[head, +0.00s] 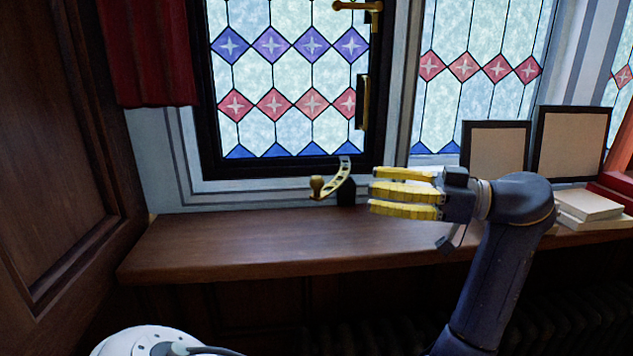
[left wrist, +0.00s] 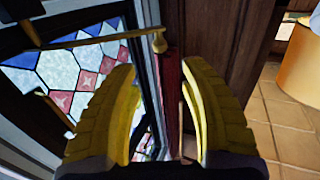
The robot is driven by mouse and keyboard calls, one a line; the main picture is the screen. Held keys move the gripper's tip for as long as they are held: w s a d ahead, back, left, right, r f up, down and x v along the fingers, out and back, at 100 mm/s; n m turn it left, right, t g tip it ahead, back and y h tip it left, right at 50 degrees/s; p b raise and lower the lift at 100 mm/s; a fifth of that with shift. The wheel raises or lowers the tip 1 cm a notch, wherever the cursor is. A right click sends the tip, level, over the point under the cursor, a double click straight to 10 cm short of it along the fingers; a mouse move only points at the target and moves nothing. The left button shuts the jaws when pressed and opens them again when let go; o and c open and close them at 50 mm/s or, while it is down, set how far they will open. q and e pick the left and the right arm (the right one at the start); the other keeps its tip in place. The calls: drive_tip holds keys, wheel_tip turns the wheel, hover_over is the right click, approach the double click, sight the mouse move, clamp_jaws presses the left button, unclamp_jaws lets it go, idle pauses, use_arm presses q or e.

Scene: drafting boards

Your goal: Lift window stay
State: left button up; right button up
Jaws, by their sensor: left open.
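The window stay (head: 337,180) is a curved brass bar with holes and a round knob at its near end. It sits low at the bottom of the leaded window, above the sill. My left gripper (head: 372,197) is right of the stay, fingers pointing left, open and apart from it in the head view. In the left wrist view the stay (left wrist: 95,40) crosses the top left, its knob at the upper middle, beyond the open yellow fingers (left wrist: 160,75). Nothing is between the fingers. My right gripper is not in view.
The wooden sill (head: 230,245) is clear on the left. Two framed boards (head: 570,140) and a pale stack (head: 588,205) stand at the right. A red curtain (head: 148,50) hangs at the upper left beside a dark wood panel (head: 50,130). A brass handle (head: 360,7) is higher up.

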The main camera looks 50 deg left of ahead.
sight(316, 190)
use_arm(q)
drive_tip(key=x, duration=1.1)
drive_tip(key=shift+s, duration=0.15)
drive_tip(key=shift+o, duration=0.2)
clamp_jaws()
